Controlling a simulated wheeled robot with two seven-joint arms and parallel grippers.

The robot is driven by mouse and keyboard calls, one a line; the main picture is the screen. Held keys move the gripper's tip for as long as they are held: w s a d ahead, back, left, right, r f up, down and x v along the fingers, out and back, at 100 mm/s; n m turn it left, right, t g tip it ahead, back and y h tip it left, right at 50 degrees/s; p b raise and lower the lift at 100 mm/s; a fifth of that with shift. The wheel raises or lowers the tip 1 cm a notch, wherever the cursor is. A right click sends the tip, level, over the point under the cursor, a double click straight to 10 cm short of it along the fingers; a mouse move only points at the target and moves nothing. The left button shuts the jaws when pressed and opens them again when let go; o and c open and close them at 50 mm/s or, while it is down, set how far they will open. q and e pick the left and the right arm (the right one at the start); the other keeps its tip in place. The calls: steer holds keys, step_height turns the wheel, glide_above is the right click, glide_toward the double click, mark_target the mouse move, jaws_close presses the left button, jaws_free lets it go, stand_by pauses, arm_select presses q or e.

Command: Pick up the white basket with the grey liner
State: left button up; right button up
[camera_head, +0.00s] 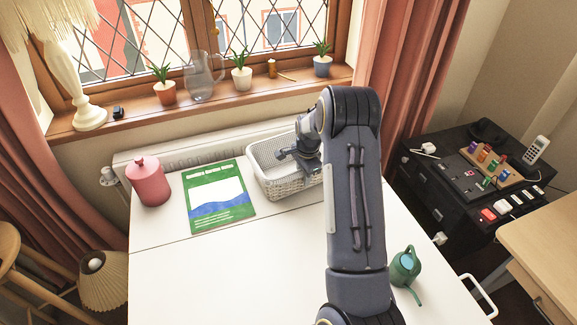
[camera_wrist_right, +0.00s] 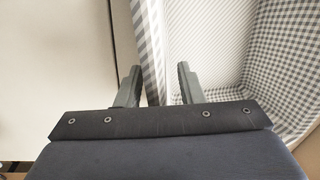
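The white basket (camera_head: 290,184) with the grey checked liner stands on the white table against the radiator, upright. Its woven wall and checked lining fill the right of the right wrist view (camera_wrist_right: 235,60). My right gripper (camera_head: 287,155) is over the basket, and my arm hides the basket's right part in the head view. In the right wrist view the gripper (camera_wrist_right: 158,86) is open, one finger outside the basket's left wall and one inside it. A gap shows between the inner finger and the wall. My left gripper is not in view.
A green and white booklet (camera_head: 218,195) lies left of the basket, with a pink canister (camera_head: 148,181) beyond it. A green watering can (camera_head: 405,267) stands at the table's right. Pots and a glass jug (camera_head: 201,78) line the windowsill behind. The table front is clear.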

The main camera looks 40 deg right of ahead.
steer(key=shift+f, duration=0.15)
jaws_close()
stand_by(0.4)
